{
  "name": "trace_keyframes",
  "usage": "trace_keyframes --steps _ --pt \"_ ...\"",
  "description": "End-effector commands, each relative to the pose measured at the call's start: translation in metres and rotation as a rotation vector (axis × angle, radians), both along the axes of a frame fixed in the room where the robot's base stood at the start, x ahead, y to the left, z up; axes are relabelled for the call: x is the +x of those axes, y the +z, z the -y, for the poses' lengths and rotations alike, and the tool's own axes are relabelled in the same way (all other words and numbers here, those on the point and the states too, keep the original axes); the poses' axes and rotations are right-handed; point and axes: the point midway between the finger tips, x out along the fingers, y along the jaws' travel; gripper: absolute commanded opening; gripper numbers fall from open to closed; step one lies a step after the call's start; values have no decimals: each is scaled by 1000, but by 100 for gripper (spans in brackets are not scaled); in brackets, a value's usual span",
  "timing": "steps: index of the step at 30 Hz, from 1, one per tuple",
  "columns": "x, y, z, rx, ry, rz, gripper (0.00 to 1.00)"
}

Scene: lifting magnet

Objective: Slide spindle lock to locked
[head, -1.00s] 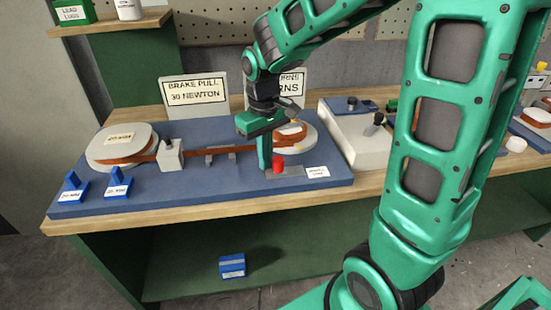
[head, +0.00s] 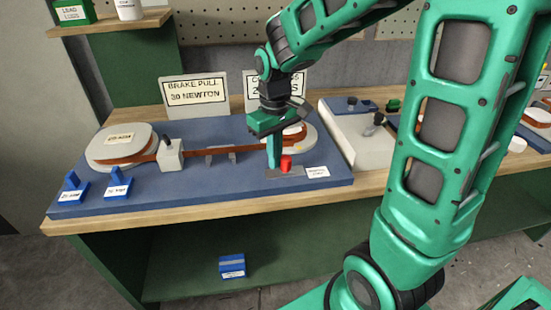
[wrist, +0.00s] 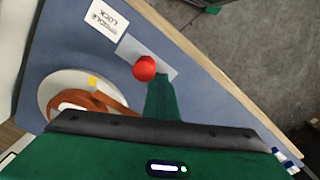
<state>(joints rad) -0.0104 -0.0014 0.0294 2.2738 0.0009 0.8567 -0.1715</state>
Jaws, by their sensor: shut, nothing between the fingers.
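The spindle lock is a red knob (head: 286,163) on a grey slide plate (head: 298,172) near the front right of the blue board. It also shows in the wrist view as a red ball-like knob (wrist: 144,68) on its grey plate (wrist: 164,69). A white spindle lock label (head: 316,172) lies just right of the plate. My gripper (head: 273,164) is shut and empty, pointing down at the left side of the knob. In the wrist view its fingers (wrist: 162,98) end beside the knob; I cannot tell whether they touch it.
The blue board (head: 230,190) holds a wound spool (head: 123,144) at left, a tape guide (head: 170,155) and two blue tabs at front left. A second spool (head: 304,137) stands behind my gripper. A grey box (head: 350,135) is to the right. Two white signs stand behind.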

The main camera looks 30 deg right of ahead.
Motion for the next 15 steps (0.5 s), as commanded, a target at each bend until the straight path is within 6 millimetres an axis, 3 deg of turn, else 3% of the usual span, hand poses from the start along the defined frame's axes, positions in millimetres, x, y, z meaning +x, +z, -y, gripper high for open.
trace_keyframes --steps 15 --pt "-2 0 6 0 -1 0 0"
